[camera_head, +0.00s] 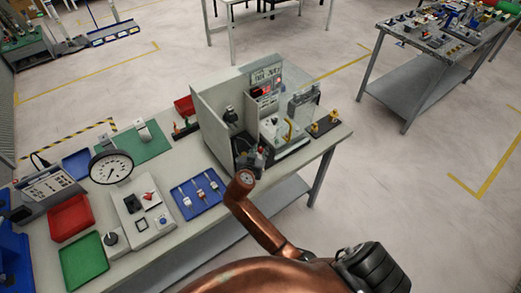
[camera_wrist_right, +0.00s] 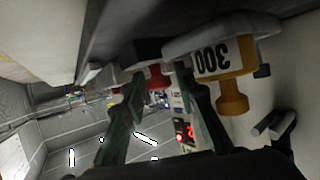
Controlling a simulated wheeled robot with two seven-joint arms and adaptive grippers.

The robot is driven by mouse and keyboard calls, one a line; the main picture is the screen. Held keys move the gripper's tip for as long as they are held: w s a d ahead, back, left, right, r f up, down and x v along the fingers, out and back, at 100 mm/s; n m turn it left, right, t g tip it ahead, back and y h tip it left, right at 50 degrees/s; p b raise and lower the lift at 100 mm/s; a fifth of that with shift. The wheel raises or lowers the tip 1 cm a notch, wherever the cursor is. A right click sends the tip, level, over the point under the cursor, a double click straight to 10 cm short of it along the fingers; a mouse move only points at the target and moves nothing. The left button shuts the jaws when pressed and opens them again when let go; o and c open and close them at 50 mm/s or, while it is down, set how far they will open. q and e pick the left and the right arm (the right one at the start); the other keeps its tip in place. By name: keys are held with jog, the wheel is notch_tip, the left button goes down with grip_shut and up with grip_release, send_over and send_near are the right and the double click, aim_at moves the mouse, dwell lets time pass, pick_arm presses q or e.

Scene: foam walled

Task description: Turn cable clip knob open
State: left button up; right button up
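My right gripper (camera_head: 254,158) is at the front of the walled enclosure (camera_head: 213,130) on the bench, at the end of my copper arm. In the right wrist view its two dark green fingers (camera_wrist_right: 159,76) are apart, so it is open. A red part (camera_wrist_right: 157,78) shows between or behind the fingertips; contact cannot be told. Right of the fingers is a grey part with an upside-down "300" label (camera_wrist_right: 212,60) and an orange-yellow knob (camera_wrist_right: 232,95). I cannot tell which part is the cable clip knob. My left gripper is not in view.
A device with a red display (camera_head: 264,91) stands inside the enclosure, with a clear panel and a yellow bent part (camera_head: 289,130) beside it. Yellow fittings (camera_head: 333,116) stand on a dark plate at right.

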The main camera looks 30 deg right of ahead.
grip_shut()
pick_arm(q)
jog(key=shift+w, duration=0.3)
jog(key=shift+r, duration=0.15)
pick_arm(e)
jog(key=shift+d, duration=0.1)
jog(key=shift+s+n+t+y+p, duration=0.1)
jog(key=shift+n+t+y+p, duration=0.6)
jog(key=shift+n+y+p, duration=0.15)
jog(key=n+t+y+p, duration=0.1)
jog(key=n+y+p, duration=0.2)
jog(key=p, duration=0.1)
jog(key=n+t+y+p, duration=0.1)
jog(key=n+y+p, duration=0.2)
jog(key=p, duration=0.1)
jog(key=shift+r+t, duration=0.2)
jog(key=shift+t, duration=0.1)
pick_arm(q)
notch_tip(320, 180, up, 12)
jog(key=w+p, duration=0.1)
jog(key=p, duration=0.1)
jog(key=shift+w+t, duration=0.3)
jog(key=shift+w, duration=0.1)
pick_arm(e)
jog(key=shift+f+n+y, duration=0.2)
jog(key=shift+n+y, duration=0.45)
jog(key=shift+y, duration=0.2)
